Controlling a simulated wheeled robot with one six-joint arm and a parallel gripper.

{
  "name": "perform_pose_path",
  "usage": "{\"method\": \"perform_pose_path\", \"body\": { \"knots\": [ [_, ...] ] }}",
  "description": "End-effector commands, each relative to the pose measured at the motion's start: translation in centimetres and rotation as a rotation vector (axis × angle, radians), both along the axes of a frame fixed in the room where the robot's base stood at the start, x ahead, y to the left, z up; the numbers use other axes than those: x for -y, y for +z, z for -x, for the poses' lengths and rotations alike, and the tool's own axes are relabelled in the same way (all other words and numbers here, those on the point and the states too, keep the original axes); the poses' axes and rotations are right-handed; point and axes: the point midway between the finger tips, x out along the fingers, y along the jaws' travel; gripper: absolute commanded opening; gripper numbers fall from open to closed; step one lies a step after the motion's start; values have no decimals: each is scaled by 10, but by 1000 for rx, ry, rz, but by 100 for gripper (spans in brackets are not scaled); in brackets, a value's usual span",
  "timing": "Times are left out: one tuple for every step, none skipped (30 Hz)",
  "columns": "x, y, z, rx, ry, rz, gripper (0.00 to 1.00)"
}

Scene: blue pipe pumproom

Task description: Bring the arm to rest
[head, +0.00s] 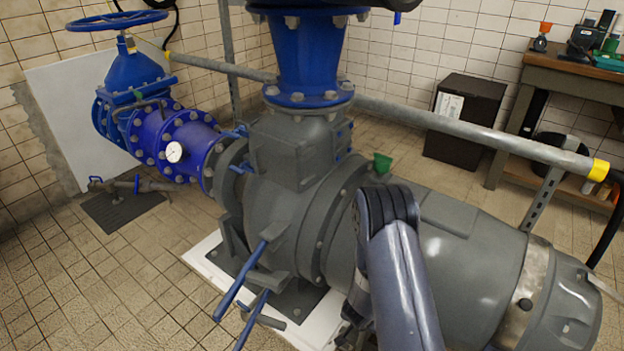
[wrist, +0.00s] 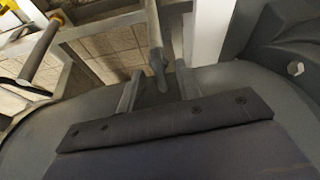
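My arm (head: 392,262) stands bent in front of the grey pump (head: 455,245), its elbow up and its forearm reaching down out of the bottom of the head view. My gripper (wrist: 157,68) shows in the wrist view, with its two thin grey fingers apart in front of a dark bolted block. A grey rod (wrist: 154,38) reaches down between or behind the fingers; I cannot tell whether they touch it. The fingers hold nothing that I can make out. In the head view the gripper is mostly hidden by the arm and the frame's edge.
Blue lever handles (head: 241,280) stick out left of the arm. A grey rail (head: 470,128) with a yellow end crosses behind the pump. A workbench (head: 560,70) and a black box (head: 465,120) stand at the back right. Tiled floor (head: 75,285) is clear at the left.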

Motion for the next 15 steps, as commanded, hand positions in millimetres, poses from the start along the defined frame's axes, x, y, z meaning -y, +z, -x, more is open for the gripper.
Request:
{"method": "perform_pose_path", "body": {
  "knots": [
    [1, -5, 0, 2, 14, 0, 33],
    [1, -5, 0, 2, 24, 0, 33],
    [1, -5, 0, 2, 38, 0, 33],
    [1, -5, 0, 2, 48, 0, 33],
    [1, -5, 0, 1, 58, 0, 33],
    [1, -5, 0, 3, 70, -1, 33],
    [2, -5, 0, 2, 81, -1, 33],
    [2, -5, 0, 2, 91, 0, 33],
    [2, -4, 0, 2, 104, 0, 33],
    [2, -4, 0, 2, 115, 0, 33],
    [2, -5, 0, 3, 125, 0, 33],
    [2, -4, 0, 3, 138, 0, 33],
    [2, -5, 1, 2, 149, -1, 33],
    [2, -5, 1, 2, 160, 0, 33],
    [3, -4, 0, 2, 173, 0, 33]
  ]
}}
